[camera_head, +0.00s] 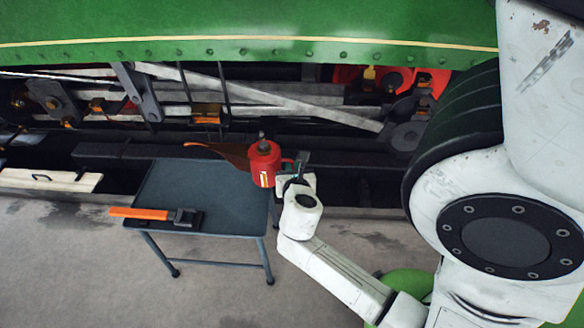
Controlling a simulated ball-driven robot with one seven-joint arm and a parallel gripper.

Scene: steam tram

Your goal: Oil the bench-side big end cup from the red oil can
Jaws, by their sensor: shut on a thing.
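The red oil can (264,164) is in my gripper (290,170), whose jaws are shut at the can's right side, by its handle. The can looks near upright over the back right part of the small bench (205,180). Its brownish spout reaches left toward the tram's rods. The jaw tips are partly hidden by the can and wrist. Small brass or orange fittings show along the motion, one at the middle (207,117) and one yellow at the right (369,73). I cannot tell which is the bench-side big end cup.
An orange-handled tool (150,213) lies on the bench's front left edge. A pale wooden board with a dark handle (50,180) is at the far left. The tram's green side (250,30) overhangs the rods (265,95). The floor in front is clear.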

